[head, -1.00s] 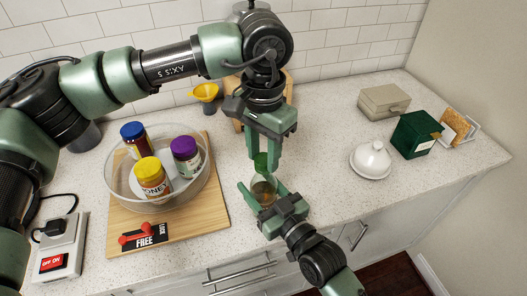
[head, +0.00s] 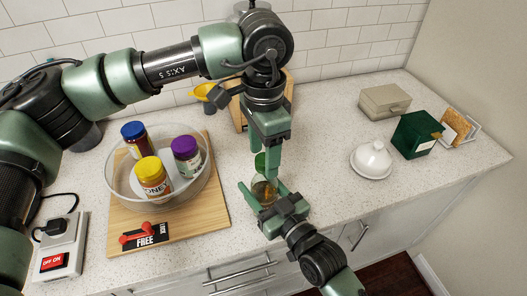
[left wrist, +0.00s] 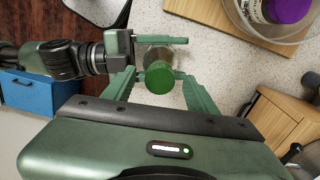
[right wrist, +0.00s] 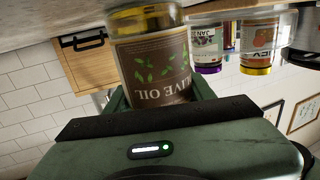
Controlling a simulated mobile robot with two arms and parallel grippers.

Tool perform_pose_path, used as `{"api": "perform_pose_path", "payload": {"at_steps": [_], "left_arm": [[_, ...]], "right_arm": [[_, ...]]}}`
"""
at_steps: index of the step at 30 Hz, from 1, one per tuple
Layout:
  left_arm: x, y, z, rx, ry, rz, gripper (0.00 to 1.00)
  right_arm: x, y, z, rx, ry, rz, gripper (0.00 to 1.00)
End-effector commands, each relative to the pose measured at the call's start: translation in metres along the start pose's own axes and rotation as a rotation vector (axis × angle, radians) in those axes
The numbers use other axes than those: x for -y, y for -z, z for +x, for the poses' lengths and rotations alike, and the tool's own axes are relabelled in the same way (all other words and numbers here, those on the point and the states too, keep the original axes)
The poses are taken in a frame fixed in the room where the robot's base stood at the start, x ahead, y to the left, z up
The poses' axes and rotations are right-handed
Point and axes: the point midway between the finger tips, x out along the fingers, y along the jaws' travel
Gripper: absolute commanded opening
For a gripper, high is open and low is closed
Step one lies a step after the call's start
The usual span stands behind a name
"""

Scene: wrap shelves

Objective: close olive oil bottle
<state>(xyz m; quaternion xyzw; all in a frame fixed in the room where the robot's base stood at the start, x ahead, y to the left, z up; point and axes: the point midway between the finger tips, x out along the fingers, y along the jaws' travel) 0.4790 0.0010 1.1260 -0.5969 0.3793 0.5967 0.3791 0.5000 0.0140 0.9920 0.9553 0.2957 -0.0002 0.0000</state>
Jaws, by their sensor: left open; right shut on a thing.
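The olive oil bottle (head: 262,192) stands upright near the counter's front edge. In the right wrist view its brown label (right wrist: 155,70) appears upside down. My right gripper (head: 264,186) is shut on the bottle from the front right. A green cap (head: 260,162) is at the bottle's top; I cannot tell if it is fully seated. It shows as a green disc in the left wrist view (left wrist: 159,78). My left gripper (left wrist: 160,92) points down from above, open, with its fingers on either side of the cap and gaps showing. In the head view its fingers (head: 271,165) overlap.
A glass bowl with several jars (head: 153,178) stands on a wooden board (head: 195,225) to the left. A white domed dish (head: 371,160), a green box (head: 412,135) and a beige box (head: 384,101) are to the right. The counter between is clear.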

Motion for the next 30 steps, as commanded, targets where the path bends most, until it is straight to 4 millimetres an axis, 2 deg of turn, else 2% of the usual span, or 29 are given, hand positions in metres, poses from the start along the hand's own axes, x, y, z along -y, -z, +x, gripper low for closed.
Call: {"api": "perform_pose_path", "payload": {"at_steps": [5,12,19,23,26,30], "left_arm": [[0.001,0.0,-0.013,-0.001,0.002,-0.001,0.57],[0.001,0.0,-0.043,-0.002,0.002,-0.001,0.57],[0.0,0.0,-0.045,0.0,0.0,-0.001,0.57],[0.0,0.0,-0.045,0.0,0.0,-0.015,0.54],[0.0,0.0,-0.045,0.0,0.0,-0.086,0.54],[0.0,0.0,-0.047,0.0,0.0,-0.321,0.54]], "right_arm": [[0.0,0.0,0.0,0.0,0.0,-0.001,0.0],[0.0,0.0,0.0,0.0,0.0,-0.001,0.0],[0.0,0.0,0.0,0.0,0.0,-0.001,0.0],[0.0,0.0,0.0,0.0,0.0,-0.001,0.0],[0.0,0.0,0.0,0.0,0.0,-0.001,0.0],[0.0,0.0,0.0,0.0,0.0,-0.001,0.0]]}}
